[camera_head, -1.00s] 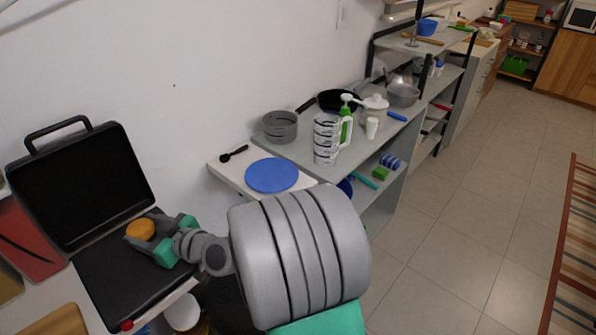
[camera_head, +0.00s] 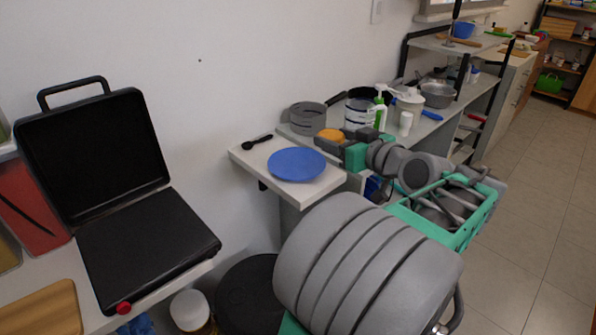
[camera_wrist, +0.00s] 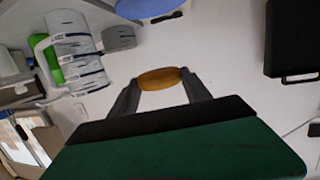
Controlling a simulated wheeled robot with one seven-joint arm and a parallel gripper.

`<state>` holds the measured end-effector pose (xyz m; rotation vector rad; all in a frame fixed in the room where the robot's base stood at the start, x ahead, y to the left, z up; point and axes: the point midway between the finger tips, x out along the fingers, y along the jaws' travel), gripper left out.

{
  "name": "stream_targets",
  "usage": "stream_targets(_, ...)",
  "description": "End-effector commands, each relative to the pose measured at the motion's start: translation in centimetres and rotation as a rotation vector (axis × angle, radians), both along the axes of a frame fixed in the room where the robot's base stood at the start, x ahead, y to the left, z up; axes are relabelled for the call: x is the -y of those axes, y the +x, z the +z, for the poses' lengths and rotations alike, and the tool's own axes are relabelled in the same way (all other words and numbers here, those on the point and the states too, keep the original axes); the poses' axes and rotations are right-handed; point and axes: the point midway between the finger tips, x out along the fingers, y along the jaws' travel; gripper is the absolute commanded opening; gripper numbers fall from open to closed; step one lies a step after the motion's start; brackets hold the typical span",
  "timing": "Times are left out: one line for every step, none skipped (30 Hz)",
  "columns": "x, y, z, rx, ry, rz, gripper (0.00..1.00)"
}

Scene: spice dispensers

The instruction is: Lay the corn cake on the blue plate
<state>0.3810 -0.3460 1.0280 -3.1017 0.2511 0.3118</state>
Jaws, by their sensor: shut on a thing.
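The corn cake (camera_head: 330,136) is a round orange-yellow disc. My gripper (camera_head: 338,143) is shut on it and holds it up, behind and to the right of the blue plate in the head view. In the wrist view the corn cake (camera_wrist: 160,78) sits between the two dark fingertips. The blue plate (camera_head: 297,164) lies flat and empty on a small white shelf (camera_head: 250,158). Part of the blue plate (camera_wrist: 150,8) also shows at the top edge of the wrist view.
A black spoon (camera_head: 257,141) lies beside the plate. A grey ringed container (camera_head: 307,117), a striped canister (camera_head: 362,108) and a green pump bottle (camera_head: 381,107) stand on the grey shelf behind. An open black grill (camera_head: 150,240) stands at the left.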

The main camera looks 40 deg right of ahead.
Motion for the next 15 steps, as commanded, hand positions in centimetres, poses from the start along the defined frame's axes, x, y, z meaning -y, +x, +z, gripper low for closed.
stream_targets(0.2, 0.2, -0.2, 0.000, 0.001, -0.001, 0.07)
stream_targets(0.1, 0.6, -0.3, 0.001, 0.002, 0.001, 0.07)
stream_targets(0.1, 1.4, -0.7, 0.000, 0.004, 0.002, 0.07)
stream_targets(0.1, 2.2, -1.0, 0.001, 0.005, 0.004, 0.07)
stream_targets(0.2, 3.0, -1.3, 0.001, 0.005, 0.005, 0.07)
stream_targets(0.2, 4.2, -1.9, 0.001, 0.005, 0.006, 0.07)
stream_targets(0.3, 5.1, -2.3, 0.000, 0.005, 0.006, 0.07)
stream_targets(0.4, 6.0, -2.6, 0.001, 0.004, 0.005, 0.07)
stream_targets(0.4, 7.1, -3.2, 0.000, 0.004, 0.005, 0.07)
stream_targets(0.5, 8.0, -3.5, 0.001, 0.004, 0.005, 0.07)
stream_targets(0.6, 8.9, -4.0, 0.000, 0.004, 0.006, 0.07)
stream_targets(0.7, 9.7, -5.0, -0.001, 0.007, 0.003, 0.07)
stream_targets(0.8, 10.2, -5.8, -0.001, 0.008, 0.003, 0.07)
stream_targets(0.8, 10.8, -6.5, -0.001, 0.007, 0.002, 0.07)
stream_targets(0.9, 11.4, -7.2, 0.000, 0.005, 0.001, 0.07)
